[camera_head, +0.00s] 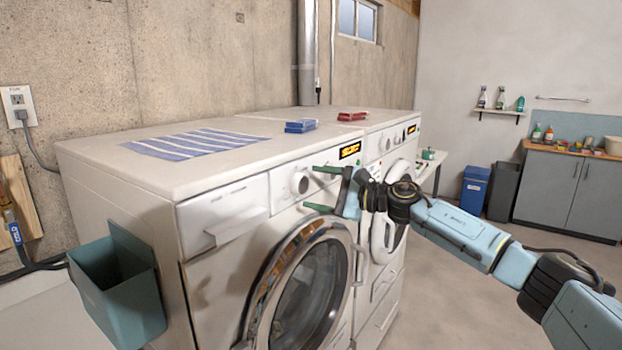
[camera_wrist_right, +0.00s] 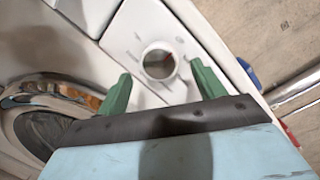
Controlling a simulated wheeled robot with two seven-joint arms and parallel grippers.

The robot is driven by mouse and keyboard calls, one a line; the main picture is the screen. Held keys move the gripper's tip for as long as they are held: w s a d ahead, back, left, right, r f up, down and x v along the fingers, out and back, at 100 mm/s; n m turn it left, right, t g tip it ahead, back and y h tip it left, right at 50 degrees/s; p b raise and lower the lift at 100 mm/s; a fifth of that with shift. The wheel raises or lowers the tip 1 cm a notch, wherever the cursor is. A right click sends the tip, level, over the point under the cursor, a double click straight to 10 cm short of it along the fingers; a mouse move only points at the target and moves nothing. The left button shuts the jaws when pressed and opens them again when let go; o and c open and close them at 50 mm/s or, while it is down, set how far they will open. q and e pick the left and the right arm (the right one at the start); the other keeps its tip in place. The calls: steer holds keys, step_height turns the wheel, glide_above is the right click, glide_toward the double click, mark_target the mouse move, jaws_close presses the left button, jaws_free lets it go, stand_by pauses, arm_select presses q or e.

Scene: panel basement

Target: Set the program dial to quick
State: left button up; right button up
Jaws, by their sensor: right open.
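The program dial (camera_head: 300,182) is a round white knob on the front panel of the nearer washing machine (camera_head: 240,250), left of a lit orange display (camera_head: 350,151). My right gripper (camera_head: 322,188) is open, with green fingers pointing at the panel just right of the dial. In the wrist view its fingertips (camera_wrist_right: 160,78) stand on either side of the dial, apart from it. My left gripper is not in view.
A detergent drawer (camera_head: 222,215) sits left of the dial, and the round door (camera_head: 310,285) below it. A striped cloth (camera_head: 195,142) and blue (camera_head: 301,126) and red (camera_head: 351,116) items lie on top. A teal bin (camera_head: 120,290) hangs on the machine's left side.

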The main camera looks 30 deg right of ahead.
steer(key=shift+x, duration=1.15)
steer(key=c, duration=1)
steer(key=shift+f, duration=0.1)
